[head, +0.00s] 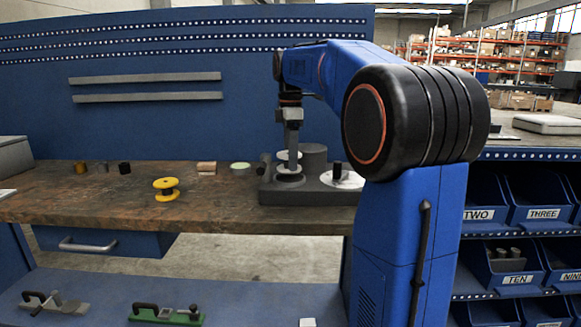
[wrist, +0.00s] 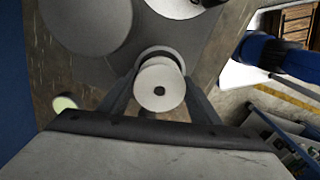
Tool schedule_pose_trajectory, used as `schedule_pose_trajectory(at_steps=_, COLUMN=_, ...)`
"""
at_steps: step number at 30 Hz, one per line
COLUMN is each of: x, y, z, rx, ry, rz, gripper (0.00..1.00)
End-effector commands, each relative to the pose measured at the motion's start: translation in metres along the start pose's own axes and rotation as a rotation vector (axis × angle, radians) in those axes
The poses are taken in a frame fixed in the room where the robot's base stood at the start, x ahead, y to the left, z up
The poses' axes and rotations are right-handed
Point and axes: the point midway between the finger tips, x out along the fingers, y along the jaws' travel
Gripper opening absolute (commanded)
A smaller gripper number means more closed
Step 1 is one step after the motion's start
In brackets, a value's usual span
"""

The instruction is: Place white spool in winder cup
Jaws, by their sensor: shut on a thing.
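A white spool (wrist: 160,85) shows end-on in the wrist view, between the two fingers of my gripper (wrist: 158,100). My gripper (head: 290,150) is shut on it; in the head view the spool (head: 289,157) hangs below the fingers, partly hidden by them. The dark grey winder (head: 300,197) stands on the bench. Its cup (head: 290,174) is under the spool. The spool seems at or just above the cup's rim; I cannot tell whether they touch.
The winder also has a tall dark cylinder (head: 314,158) and a white disc (head: 342,180) with a black knob (head: 337,171). A yellow spool (head: 166,189) stands on the wooden bench (head: 110,200) to the left. Small blocks line the back.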

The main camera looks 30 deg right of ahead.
Motion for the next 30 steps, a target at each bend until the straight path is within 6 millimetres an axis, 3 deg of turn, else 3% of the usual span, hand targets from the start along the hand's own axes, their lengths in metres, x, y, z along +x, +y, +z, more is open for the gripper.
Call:
schedule_pose_trajectory(at_steps=6, x=0.029, y=-0.001, z=0.0, rx=0.0, ry=0.0, rz=-0.001, gripper=0.34)
schedule_pose_trajectory(at_steps=18, x=0.034, y=0.0, z=0.0, rx=0.0, ry=0.0, rz=0.001, gripper=0.34)
schedule_pose_trajectory(at_steps=19, x=0.035, y=0.0, z=0.0, rx=0.0, ry=0.0, rz=0.001, gripper=0.59)
schedule_pose_trajectory(at_steps=21, x=0.035, y=0.0, z=0.0, rx=0.0, ry=0.0, rz=0.001, gripper=0.76)
schedule_pose_trajectory(at_steps=30, x=0.034, y=0.0, z=0.0, rx=0.0, ry=0.0, rz=0.001, gripper=0.76)
